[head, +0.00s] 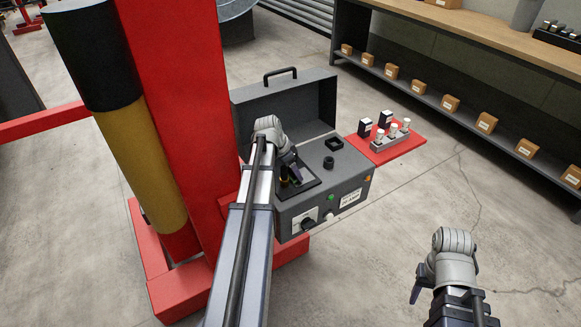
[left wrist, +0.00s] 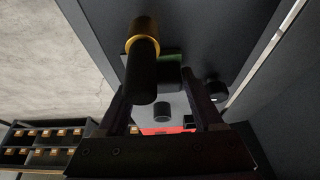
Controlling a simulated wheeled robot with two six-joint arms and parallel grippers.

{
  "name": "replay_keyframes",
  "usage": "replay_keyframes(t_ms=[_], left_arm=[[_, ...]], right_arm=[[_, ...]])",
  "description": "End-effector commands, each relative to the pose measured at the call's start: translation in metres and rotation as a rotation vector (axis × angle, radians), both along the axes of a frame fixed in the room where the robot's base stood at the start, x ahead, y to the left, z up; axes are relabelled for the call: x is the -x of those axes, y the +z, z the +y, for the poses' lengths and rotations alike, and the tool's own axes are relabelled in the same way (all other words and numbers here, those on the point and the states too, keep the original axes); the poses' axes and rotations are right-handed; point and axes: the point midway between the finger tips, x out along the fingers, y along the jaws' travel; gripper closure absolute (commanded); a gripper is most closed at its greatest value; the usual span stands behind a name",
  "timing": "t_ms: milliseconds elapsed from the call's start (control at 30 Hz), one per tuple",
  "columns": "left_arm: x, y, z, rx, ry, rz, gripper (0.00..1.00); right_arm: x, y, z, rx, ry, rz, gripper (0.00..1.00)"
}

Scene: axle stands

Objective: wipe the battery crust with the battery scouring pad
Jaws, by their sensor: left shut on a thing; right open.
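My left gripper (head: 291,172) reaches down over a recess in the top of the grey case. It is shut on a dark green block (left wrist: 168,72), which looks like the battery scouring pad, held between the fingers in the left wrist view. A black cylinder with a gold band (left wrist: 143,62) shows close in front of the block. A small brownish-gold patch (head: 284,183) shows beside the fingertips in the head view. I cannot make out the battery crust; the gripper and shadow cover that area. My right gripper (head: 450,295) is open and empty over the floor at lower right.
The grey case (head: 350,183) has a raised lid (head: 285,105), knobs and a black socket (head: 333,143). A red mat (head: 405,149) beside it carries small bottles and boxes. A red post (head: 180,90) stands close left. A workbench (head: 480,35) is at back right; floor between is clear.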

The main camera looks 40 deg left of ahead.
Motion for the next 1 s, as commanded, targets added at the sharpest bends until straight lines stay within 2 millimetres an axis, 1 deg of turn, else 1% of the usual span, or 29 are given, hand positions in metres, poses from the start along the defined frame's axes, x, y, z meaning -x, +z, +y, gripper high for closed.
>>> replay_keyframes(t_ms=[567, 667, 867, 1000], left_arm=[[0.004, 0.000, -0.009, 0.000, -0.001, 0.000, 0.77], [0.007, 0.000, -0.015, 0.000, -0.001, 0.000, 0.77], [0.015, 0.000, -0.033, 0.001, -0.001, 0.000, 0.77], [0.015, 0.000, -0.034, 0.000, -0.001, 0.000, 0.77]], right_arm=[[0.000, 0.000, 0.000, 0.000, 0.000, 0.000, 0.50], [0.000, 0.000, 0.000, 0.000, 0.000, 0.000, 0.50], [0.000, -0.001, 0.000, 0.000, 0.000, 0.000, 0.50], [0.000, 0.000, 0.000, 0.000, 0.000, 0.000, 0.50]])
